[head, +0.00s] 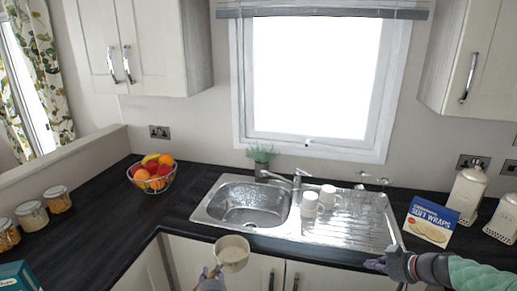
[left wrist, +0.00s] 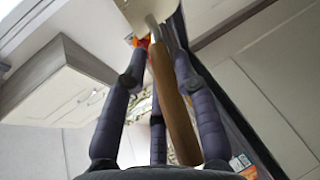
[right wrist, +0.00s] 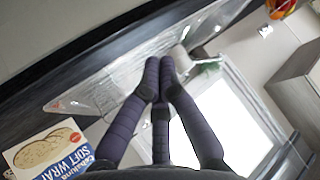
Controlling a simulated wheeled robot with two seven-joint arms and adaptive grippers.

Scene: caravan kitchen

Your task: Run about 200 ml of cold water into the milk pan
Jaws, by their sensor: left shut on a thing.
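The milk pan (head: 233,250), small and cream-coloured, is held in front of the counter edge, below the sink basin (head: 248,205) in the head view. My left gripper (head: 213,273) is shut on its wooden handle; the handle (left wrist: 172,100) runs between the fingers in the left wrist view, with part of the pan (left wrist: 150,10) at the top. The inside looks pale; I cannot make out any water. The mixer tap (head: 296,180) stands behind the basin at its right. My right gripper (head: 370,264) is shut and empty, in front of the drainer; its fingertips (right wrist: 160,68) are close together.
Two white mugs (head: 310,204) and upturned glasses stand on the drainer (head: 350,225). A soft wraps box (head: 430,222) and white canisters (head: 466,192) are at right.

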